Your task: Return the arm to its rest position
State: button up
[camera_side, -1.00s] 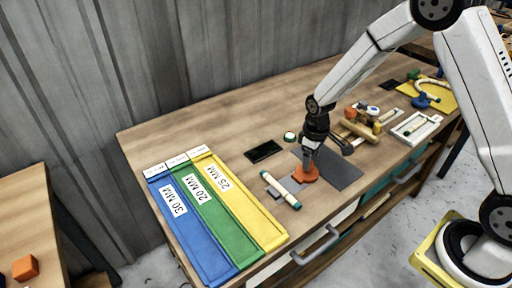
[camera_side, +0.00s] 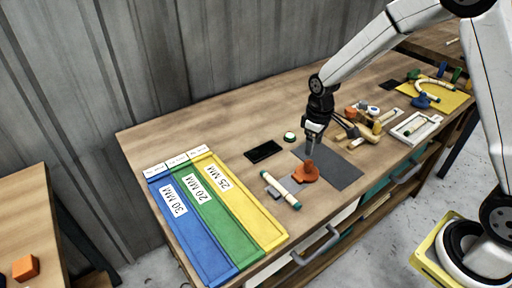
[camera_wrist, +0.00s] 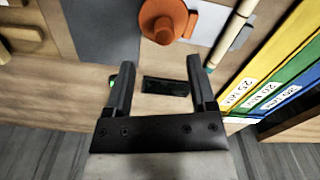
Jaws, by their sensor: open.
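My gripper (camera_side: 314,146) hangs above the grey mat on the bench, just above and beside an orange round piece with a knob (camera_side: 306,172). In the wrist view my gripper (camera_wrist: 162,75) has its two dark fingers apart with nothing held between them. The orange piece (camera_wrist: 165,20) shows there beyond the fingertips, at the top edge. The bench top far below lies between the fingers, with a black flat object (camera_wrist: 166,87) on it.
A rattan stick with teal ends (camera_side: 280,189) lies left of the orange piece. Blue, green and yellow trays (camera_side: 236,228) lie at the bench's left end. Wooden fixtures and tools (camera_side: 372,130) crowd the right. A dark mat (camera_side: 345,174) lies partly bare.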

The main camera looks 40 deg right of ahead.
jog(key=shift+s+a+r, duration=0.2)
jog(key=shift+s+r, duration=0.15)
jog(key=shift+s, duration=0.15)
jog(key=s+a+r+m+t, duration=0.2)
jog(key=s+r+m, duration=0.1)
jog(key=s, duration=1)
jog(key=shift+s+a+r+m+t, duration=0.15)
jog(key=shift+r+m+t, duration=0.15)
jog(key=shift+r, duration=0.15)
